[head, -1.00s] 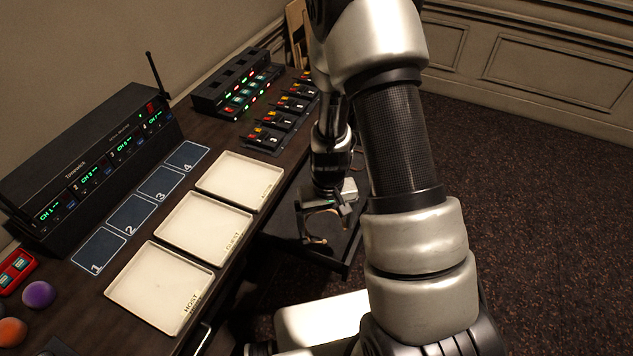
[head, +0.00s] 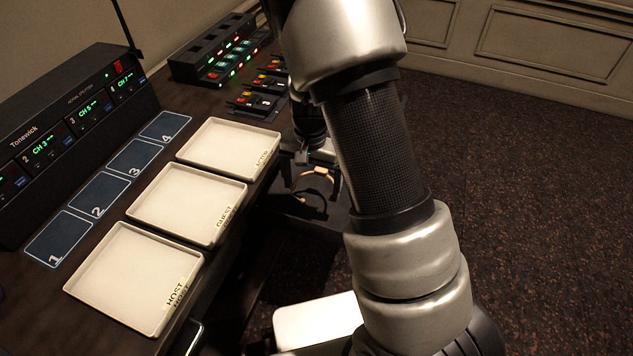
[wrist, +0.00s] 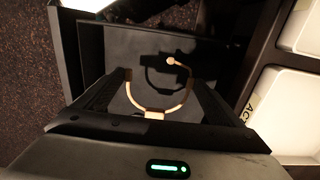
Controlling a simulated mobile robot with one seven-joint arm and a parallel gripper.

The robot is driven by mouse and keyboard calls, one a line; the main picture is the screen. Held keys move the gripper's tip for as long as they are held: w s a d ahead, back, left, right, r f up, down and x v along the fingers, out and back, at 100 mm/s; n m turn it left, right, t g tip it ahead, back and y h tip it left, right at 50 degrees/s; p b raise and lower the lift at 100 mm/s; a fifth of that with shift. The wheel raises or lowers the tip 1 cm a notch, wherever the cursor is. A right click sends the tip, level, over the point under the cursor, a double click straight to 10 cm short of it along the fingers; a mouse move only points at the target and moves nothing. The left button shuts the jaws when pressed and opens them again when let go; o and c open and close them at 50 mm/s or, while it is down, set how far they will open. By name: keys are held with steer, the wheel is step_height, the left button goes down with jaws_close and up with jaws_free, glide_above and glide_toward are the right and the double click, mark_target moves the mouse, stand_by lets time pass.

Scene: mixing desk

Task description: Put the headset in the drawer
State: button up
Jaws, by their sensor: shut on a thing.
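The headset (wrist: 162,113) is a thin tan hoop with a small round tip on a bent arm. My gripper (wrist: 158,82) is shut on the headset, with a dark finger on either side of the hoop. In the head view the tan headset (head: 317,171) hangs below my gripper (head: 316,188), partly hidden by my arm. The open drawer (wrist: 88,50) lies beneath, with a dark flat floor carrying the headset's shadow. In the head view the drawer (head: 304,228) juts out from the desk's right side. I cannot tell whether the headset is below the drawer's rim.
The desk holds three white trays marked HOST (head: 128,275), GUEST (head: 178,203) and a third (head: 228,150), beside the drawer. A Tonewick receiver (head: 75,125) and a black unit with lit buttons (head: 215,55) stand behind. Carpet (head: 530,200) at right is clear.

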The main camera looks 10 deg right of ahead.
step_height(320, 180, down, 8)
steer(key=shift+f+b, duration=0.25)
steer(key=shift+b, duration=0.65)
steer(key=shift+f, duration=0.1)
steer(key=o, duration=0.8)
step_height(320, 180, up, 12)
steer(key=p, duration=0.3)
step_height(320, 180, up, 17)
steer(key=n+t+y, duration=0.1)
steer(key=n+t, duration=0.1)
steer(key=n, duration=0.1)
glide_above(312, 213)
steer(key=s, duration=0.7)
steer(key=shift+s+d+r+n+t+h, duration=0.2)
steer(key=shift+s+r+n+t, duration=0.45)
steer(key=shift+s+r, duration=1.15)
steer(key=shift+s+d+r+n+t+h, duration=0.25)
steer(key=shift+s+r+n+t, duration=0.35)
steer(key=shift+s+r, duration=1.2)
steer(key=shift+s+d+r+n+t+h, duration=0.1)
steer(key=shift+s+d+r+n+t, duration=0.5)
steer(key=shift+s, duration=1.95)
steer(key=shift+a+r, duration=0.3)
steer(key=shift+r, duration=0.15)
